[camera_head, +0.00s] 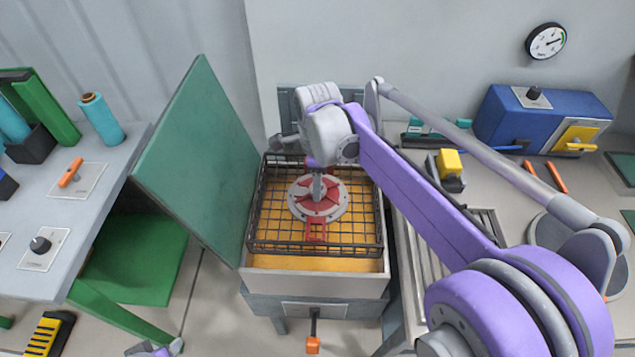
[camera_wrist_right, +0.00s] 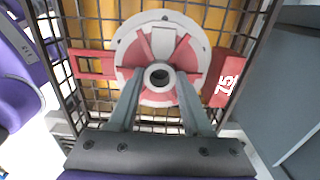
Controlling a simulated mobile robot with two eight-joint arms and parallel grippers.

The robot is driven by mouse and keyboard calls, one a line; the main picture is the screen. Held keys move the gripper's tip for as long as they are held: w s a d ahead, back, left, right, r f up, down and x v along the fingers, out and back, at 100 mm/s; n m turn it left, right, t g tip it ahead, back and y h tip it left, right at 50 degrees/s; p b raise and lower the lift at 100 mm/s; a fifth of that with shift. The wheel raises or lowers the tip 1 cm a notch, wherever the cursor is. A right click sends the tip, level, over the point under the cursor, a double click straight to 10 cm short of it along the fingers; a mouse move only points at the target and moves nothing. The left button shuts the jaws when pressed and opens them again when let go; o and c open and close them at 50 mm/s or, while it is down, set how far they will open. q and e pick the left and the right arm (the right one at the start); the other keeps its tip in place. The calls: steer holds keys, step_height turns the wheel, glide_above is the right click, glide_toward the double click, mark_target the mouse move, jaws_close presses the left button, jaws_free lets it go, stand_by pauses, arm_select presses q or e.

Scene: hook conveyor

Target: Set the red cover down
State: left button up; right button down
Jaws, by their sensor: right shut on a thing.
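The red cover (camera_head: 304,207) is a round grey disc with red sectors and red tabs; one tab bears the number 75 in the right wrist view (camera_wrist_right: 226,78). It is inside the outline of the wire basket (camera_head: 262,247). Whether it rests on the basket's floor or hangs just above it, I cannot tell. My right gripper (camera_head: 318,186) comes down from above and is shut on the cover's middle; its two fingers (camera_wrist_right: 160,92) flank the central round hub in the right wrist view. Only a scrap of my left gripper (camera_head: 156,348) shows at the bottom edge; its jaws are hidden.
The basket stands in an open box (camera_head: 312,282) with an orange-yellow interior. Its green lid (camera_head: 205,155) stands open at the left. A grey bench (camera_head: 70,215) is on the left. On the right counter are a blue unit (camera_head: 505,118) and a yellow-topped part (camera_head: 449,164).

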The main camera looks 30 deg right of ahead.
steer(key=shift+c, duration=1.7)
jaws_free()
steer(key=shift+f, duration=0.1)
step_height(320, 180, up, 12)
steer(key=shift+p, duration=0.45)
